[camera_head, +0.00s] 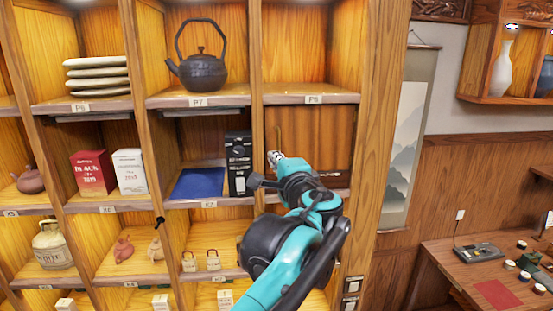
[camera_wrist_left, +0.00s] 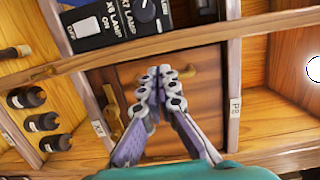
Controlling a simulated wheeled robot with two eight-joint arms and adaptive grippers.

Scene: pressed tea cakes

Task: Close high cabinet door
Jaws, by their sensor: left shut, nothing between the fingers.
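A dark wooden cabinet door (camera_head: 318,132) fills the compartment under the P8 label in the head view. It looks flush or nearly flush with the frame; a small gap cannot be ruled out. My left gripper (camera_head: 274,157) is at the door's lower left edge, with its fingers shut and empty. In the left wrist view the closed fingertips (camera_wrist_left: 161,84) are in front of the brown door panel (camera_wrist_left: 207,98). Brass fittings (camera_wrist_left: 112,120) show beside the fingers. Contact with the door cannot be told. My left arm hides the area below the door. My right gripper is not in view.
A black switch box (camera_head: 238,164) stands just left of the door, beside a blue mat (camera_head: 198,183). A black kettle (camera_head: 202,71) sits on the shelf above. A wooden post (camera_head: 379,130) borders the shelves on the right, then a hanging scroll (camera_head: 405,140).

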